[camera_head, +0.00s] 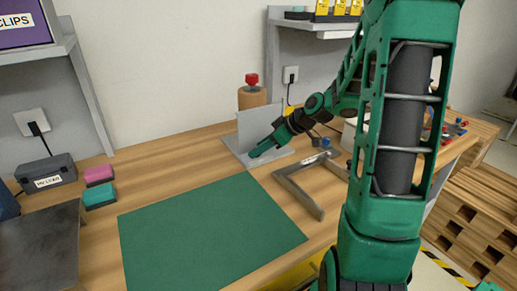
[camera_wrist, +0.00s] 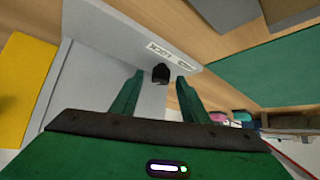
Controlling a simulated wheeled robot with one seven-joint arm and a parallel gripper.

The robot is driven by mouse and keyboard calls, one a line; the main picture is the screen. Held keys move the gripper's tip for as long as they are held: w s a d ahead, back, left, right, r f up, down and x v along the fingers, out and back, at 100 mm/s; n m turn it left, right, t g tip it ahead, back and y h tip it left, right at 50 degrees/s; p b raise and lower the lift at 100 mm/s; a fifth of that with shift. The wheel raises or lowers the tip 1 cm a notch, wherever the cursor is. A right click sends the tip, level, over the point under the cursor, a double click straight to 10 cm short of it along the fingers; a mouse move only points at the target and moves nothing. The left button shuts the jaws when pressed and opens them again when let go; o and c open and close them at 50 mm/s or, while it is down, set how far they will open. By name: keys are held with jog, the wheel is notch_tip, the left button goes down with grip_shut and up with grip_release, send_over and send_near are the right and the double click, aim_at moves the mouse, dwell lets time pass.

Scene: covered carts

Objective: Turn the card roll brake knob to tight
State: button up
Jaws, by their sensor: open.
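A brown roll (camera_head: 251,98) with a red knob (camera_head: 252,80) on top stands at the back of the bench, behind an upright grey plate (camera_head: 260,124). My gripper (camera_head: 256,152) is low in front of that plate, over its grey base. In the wrist view my gripper (camera_wrist: 158,79) is open, with its two green fingers apart. A small black knob (camera_wrist: 161,73) on a grey panel (camera_wrist: 120,38) shows between the fingertips, with a gap on each side. A white label (camera_wrist: 172,54) beside it seems to end in "LOCK"; the rest is unclear. The black knob is hidden in the head view.
A green mat (camera_head: 210,235) lies on the bench in front. A grey frame (camera_head: 300,190) lies right of it, near my arm. Pink (camera_head: 98,175) and teal (camera_head: 99,194) blocks and a dark box (camera_head: 46,172) stand at left. Pallets (camera_head: 470,215) stand at right.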

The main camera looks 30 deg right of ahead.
grip_shut()
